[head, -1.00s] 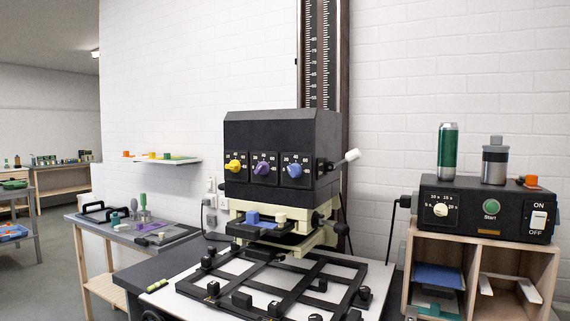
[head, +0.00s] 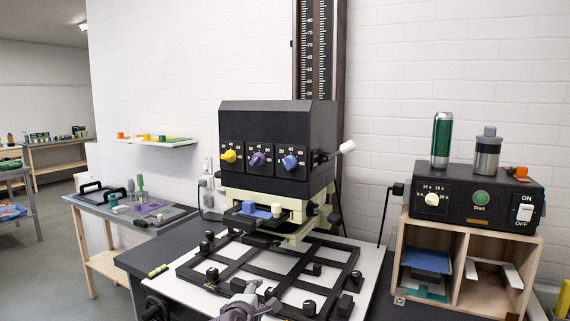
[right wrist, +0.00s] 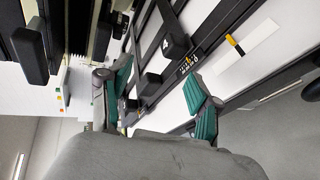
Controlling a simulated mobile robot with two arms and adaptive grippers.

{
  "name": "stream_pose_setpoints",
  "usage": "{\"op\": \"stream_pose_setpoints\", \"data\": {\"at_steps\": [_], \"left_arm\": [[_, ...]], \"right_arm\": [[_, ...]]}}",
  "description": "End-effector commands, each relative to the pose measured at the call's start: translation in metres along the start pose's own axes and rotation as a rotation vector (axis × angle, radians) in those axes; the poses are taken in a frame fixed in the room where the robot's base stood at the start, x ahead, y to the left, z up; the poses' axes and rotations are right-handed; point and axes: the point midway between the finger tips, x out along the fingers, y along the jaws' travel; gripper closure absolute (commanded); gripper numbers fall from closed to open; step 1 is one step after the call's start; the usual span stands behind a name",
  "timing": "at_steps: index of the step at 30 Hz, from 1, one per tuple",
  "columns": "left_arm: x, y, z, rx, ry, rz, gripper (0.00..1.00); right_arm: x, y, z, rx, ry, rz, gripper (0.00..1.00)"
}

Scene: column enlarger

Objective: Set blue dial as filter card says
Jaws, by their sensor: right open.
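The black enlarger head (head: 275,118) stands on its column. On its front are a yellow dial (head: 229,156), a purple dial (head: 257,159) and the blue dial (head: 290,162) at the right. Numbers ring the blue dial, but its exact setting is too small to read. I cannot pick out a readable filter card. My right gripper (head: 243,306) shows at the bottom edge of the head view, low in front of the enlarger and well below the dial. In the right wrist view its green-padded fingers (right wrist: 160,94) are apart with nothing held. My left gripper is not in view.
The black easel frame (head: 262,262) covers the baseboard below the enlarger head. A white-ended lever (head: 346,147) juts out at the head's right. A timer box (head: 462,198) stands on a wooden shelf unit at right. A side table (head: 128,205) stands at left.

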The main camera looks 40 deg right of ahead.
Motion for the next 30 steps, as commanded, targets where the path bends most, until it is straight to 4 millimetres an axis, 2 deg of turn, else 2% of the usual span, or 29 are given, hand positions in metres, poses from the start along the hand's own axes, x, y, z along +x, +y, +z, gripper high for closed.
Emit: {"op": "stream_pose_setpoints", "data": {"at_steps": [1,5,6,9,12,15,20,23,30], "left_arm": [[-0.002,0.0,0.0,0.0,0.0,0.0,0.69],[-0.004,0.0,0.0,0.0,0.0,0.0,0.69],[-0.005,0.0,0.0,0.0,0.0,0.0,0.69],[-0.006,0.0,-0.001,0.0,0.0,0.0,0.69],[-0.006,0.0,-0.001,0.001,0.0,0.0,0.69],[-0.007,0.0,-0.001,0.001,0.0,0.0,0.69],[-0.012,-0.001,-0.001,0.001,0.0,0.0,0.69],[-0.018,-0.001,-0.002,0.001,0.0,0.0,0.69],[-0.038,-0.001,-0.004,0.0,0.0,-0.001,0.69]], "right_arm": [[-0.002,0.034,-0.001,-0.038,-0.029,0.04,0.37],[-0.014,0.126,0.008,-0.205,-0.15,0.131,0.37],[-0.021,0.155,0.011,-0.263,-0.192,0.154,0.37],[-0.041,0.217,0.022,-0.398,-0.291,0.185,0.37],[-0.058,0.258,0.032,-0.495,-0.363,0.196,0.37],[-0.068,0.279,0.037,-0.55,-0.403,0.199,0.37],[-0.063,0.289,0.043,-0.574,-0.421,0.196,0.37],[-0.051,0.295,0.048,-0.573,-0.42,0.197,0.37],[-0.004,0.311,0.065,-0.573,-0.419,0.196,0.37]]}}
